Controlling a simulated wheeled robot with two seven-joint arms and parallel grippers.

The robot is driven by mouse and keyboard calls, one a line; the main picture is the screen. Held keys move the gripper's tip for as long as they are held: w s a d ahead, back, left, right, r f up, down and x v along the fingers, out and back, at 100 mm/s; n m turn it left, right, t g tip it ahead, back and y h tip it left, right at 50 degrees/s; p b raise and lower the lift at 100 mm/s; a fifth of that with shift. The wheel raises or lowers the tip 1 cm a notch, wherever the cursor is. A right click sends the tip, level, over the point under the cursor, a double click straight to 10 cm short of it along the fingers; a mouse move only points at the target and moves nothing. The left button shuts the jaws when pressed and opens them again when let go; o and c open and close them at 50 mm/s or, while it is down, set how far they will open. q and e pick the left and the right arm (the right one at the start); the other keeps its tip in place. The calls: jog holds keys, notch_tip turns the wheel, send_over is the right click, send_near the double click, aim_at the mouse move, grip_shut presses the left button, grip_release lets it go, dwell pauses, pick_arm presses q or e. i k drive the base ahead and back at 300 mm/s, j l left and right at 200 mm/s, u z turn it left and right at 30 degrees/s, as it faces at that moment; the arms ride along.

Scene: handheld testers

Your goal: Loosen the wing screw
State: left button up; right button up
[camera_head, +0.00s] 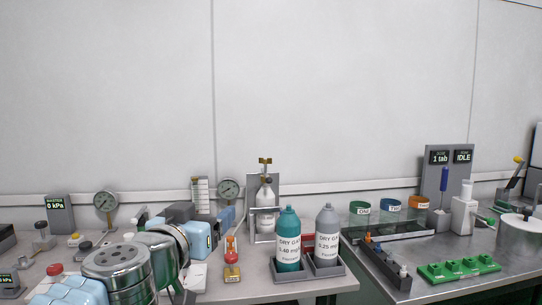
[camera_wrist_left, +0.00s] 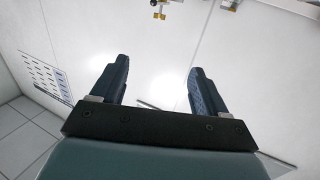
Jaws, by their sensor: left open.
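A brass piece (camera_wrist_left: 159,4) also shows at the top edge of the left wrist view, cut off by the frame. I do not see my right gripper.
A teal canister (camera_head: 288,240) and a grey canister (camera_head: 327,238) stand in front of the bottle. A black strip (camera_head: 385,265) and green block (camera_head: 458,268) sit to the right.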

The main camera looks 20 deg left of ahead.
aim_at(269, 160)
jog(key=i+j, duration=0.15)
jog(key=i, duration=0.4)
jog(key=i+j, duration=0.15)
jog(key=i, duration=0.4)
